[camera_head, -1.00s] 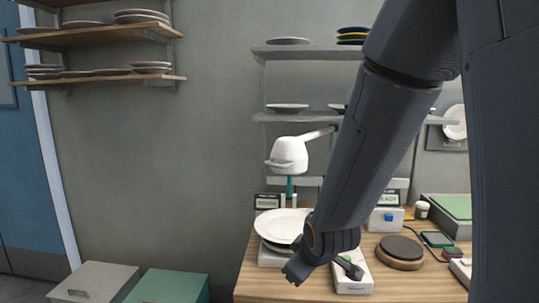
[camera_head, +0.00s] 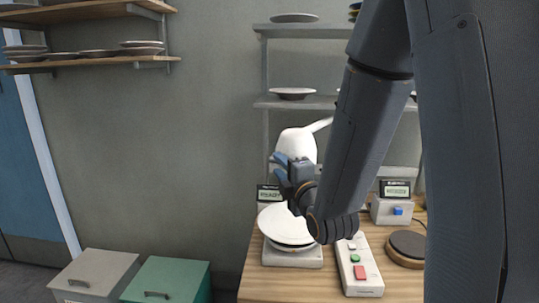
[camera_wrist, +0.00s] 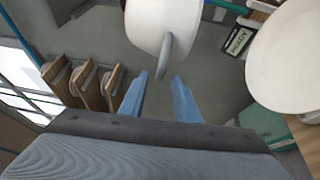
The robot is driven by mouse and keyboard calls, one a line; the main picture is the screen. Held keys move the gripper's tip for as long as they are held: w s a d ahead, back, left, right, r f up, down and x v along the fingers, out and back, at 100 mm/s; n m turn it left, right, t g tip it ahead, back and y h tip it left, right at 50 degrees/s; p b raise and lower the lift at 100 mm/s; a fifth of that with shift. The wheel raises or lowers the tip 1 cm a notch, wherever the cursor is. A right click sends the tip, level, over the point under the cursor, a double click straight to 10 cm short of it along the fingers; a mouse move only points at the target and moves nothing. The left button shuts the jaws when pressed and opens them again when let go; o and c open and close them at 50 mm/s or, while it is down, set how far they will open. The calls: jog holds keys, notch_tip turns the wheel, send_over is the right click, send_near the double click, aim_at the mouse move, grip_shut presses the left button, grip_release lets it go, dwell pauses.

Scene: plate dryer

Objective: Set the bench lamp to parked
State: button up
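The bench lamp has a white rounded head (camera_head: 297,142) on a white arm above the bench, left of my forearm. In the wrist view the white lamp head (camera_wrist: 163,22) fills the top middle, with a grey curved handle (camera_wrist: 167,52) hanging from it. My gripper (camera_head: 280,168) is raised in front of the lamp head and partly covers its lower part. In the wrist view my gripper's blue fingers (camera_wrist: 158,80) are apart, with the handle's lower end near the gap between the tips. I cannot tell whether they touch it. Much of the lamp's arm is hidden behind mine.
White plates (camera_head: 283,221) sit on a pale base (camera_head: 292,258) below my gripper. A button box (camera_head: 358,268), a dark round disc (camera_head: 408,244) and display units (camera_head: 394,188) stand on the wooden bench (camera_head: 305,288). Plate shelves (camera_head: 292,103) are behind. Bins (camera_head: 168,280) stand at lower left.

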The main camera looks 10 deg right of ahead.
jog(key=w+b, duration=0.2)
jog(key=b, duration=0.4)
jog(key=shift+w, duration=0.3)
jog(key=w, duration=0.3)
jog(key=shift+w+a+r+p, duration=0.15)
jog(key=shift+a+p, duration=0.05)
jog(key=shift+p, duration=0.2)
jog(key=shift+w+a, duration=0.1)
jog(key=shift+w, duration=0.8)
grip_shut()
